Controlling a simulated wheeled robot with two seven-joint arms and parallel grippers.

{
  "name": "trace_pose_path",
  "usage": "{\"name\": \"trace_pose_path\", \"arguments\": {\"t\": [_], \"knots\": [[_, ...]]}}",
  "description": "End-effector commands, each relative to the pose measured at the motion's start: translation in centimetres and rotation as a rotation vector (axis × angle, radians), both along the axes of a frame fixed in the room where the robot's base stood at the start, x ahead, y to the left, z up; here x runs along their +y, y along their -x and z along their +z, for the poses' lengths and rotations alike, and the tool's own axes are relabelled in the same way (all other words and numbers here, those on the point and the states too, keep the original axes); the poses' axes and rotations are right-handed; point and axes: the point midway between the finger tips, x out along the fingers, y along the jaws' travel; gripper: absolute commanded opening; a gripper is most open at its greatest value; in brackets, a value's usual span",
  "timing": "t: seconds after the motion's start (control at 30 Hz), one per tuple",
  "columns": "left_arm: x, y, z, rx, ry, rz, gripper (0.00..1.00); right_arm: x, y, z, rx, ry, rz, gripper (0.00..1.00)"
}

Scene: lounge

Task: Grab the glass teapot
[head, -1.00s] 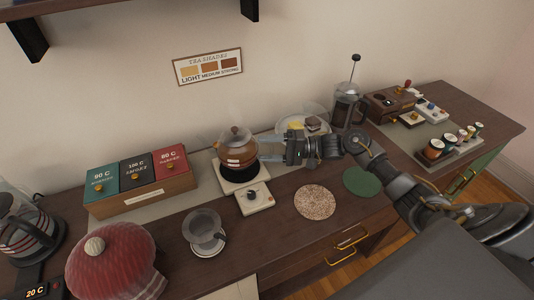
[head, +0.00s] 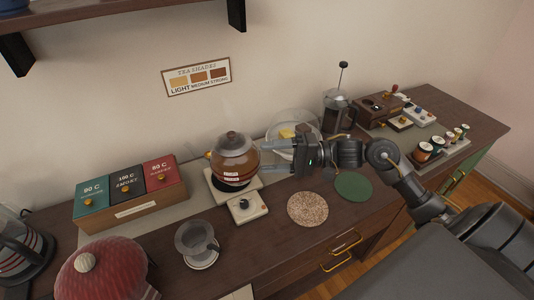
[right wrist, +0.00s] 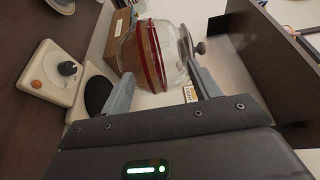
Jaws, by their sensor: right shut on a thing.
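The glass teapot (head: 235,160) is a round pot with amber tea, red bands and a knobbed lid. It looks held slightly above the black plate of the small cream warmer (head: 248,206). My right gripper (head: 264,157) reaches in from the right and is shut on the teapot's near side. In the right wrist view the teapot (right wrist: 146,52) sits at the two fingers (right wrist: 160,72), with the black plate beside it. The exact contact points are partly hidden. My left gripper is not in view.
Tea boxes (head: 130,190) stand to the left, a glass dripper (head: 197,242) and a red cosy (head: 105,270) in front. A cork mat (head: 308,209) and a green mat (head: 354,187) lie to the right. A French press (head: 338,112) stands behind. A shelf (head: 100,15) hangs above.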

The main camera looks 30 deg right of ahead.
Motion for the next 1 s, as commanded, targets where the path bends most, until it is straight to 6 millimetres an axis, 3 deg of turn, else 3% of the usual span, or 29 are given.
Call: {"name": "trace_pose_path", "arguments": {"t": [0.4, 1.0], "knots": [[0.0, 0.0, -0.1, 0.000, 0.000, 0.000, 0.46, 0.4, 3.2, 1.5, -0.005, -0.001, -0.001, 0.25], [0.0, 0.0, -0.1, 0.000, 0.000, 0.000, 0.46, 0.9, 4.2, 1.9, -0.004, -0.004, -0.020, 0.25]]}}
